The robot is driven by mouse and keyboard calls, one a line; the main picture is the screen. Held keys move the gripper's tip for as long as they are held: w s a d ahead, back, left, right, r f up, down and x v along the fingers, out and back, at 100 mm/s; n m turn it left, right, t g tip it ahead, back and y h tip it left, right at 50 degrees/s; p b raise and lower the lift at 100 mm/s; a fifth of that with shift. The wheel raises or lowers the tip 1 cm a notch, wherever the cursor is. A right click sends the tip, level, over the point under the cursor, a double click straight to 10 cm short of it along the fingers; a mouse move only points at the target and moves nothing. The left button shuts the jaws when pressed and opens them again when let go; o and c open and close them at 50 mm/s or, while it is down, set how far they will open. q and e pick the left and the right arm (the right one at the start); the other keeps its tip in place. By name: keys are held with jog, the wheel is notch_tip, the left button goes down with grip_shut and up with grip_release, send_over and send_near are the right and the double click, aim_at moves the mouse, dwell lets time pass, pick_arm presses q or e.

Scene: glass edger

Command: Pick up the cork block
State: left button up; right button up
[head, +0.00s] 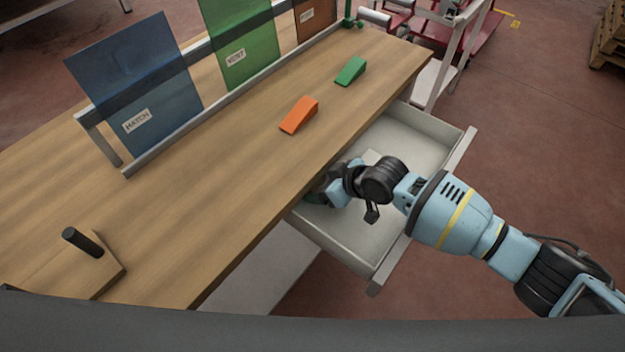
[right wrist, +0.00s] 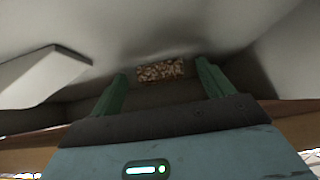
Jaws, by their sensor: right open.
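The cork block (right wrist: 160,70) is a small speckled brown block in the right wrist view. It lies inside the drawer, against or close to a pale drawer wall. My right gripper (right wrist: 162,88) is open, with one green finger on each side of the block in the picture. The block shows beyond the fingers' gap, and I cannot tell whether they touch it. In the head view my right gripper (head: 322,190) reaches down into the open drawer (head: 425,140) beside the bench edge. The block cannot be made out there. My left gripper is not in view.
A pale flat piece (right wrist: 40,75) lies in the drawer left of the gripper. The wooden bench (head: 220,180) overhangs the drawer's inner end. On it are an orange wedge (head: 299,115), a green wedge (head: 351,71) and a black-handled block (head: 80,265). Coloured panels stand behind.

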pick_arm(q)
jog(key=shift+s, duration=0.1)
pick_arm(e)
jog(key=shift+w+a+f, duration=0.1)
jog(key=shift+w, duration=0.05)
jog(key=c, duration=1.1)
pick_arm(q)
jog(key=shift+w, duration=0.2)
pick_arm(e)
jog(key=shift+o, duration=0.2)
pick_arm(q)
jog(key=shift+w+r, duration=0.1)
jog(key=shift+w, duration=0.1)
pick_arm(e)
jog(key=shift+s+d+r, duration=0.25)
jog(key=shift+d+r, duration=0.15)
jog(key=shift+r, duration=0.15)
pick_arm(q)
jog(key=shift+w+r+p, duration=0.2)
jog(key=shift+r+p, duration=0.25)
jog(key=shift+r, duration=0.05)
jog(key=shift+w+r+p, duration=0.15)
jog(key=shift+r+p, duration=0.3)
pick_arm(e)
jog(key=s+d+r, duration=0.7)
jog(key=d, duration=0.3)
jog(key=shift+s+d, duration=0.25)
jog(key=shift+s, duration=0.15)
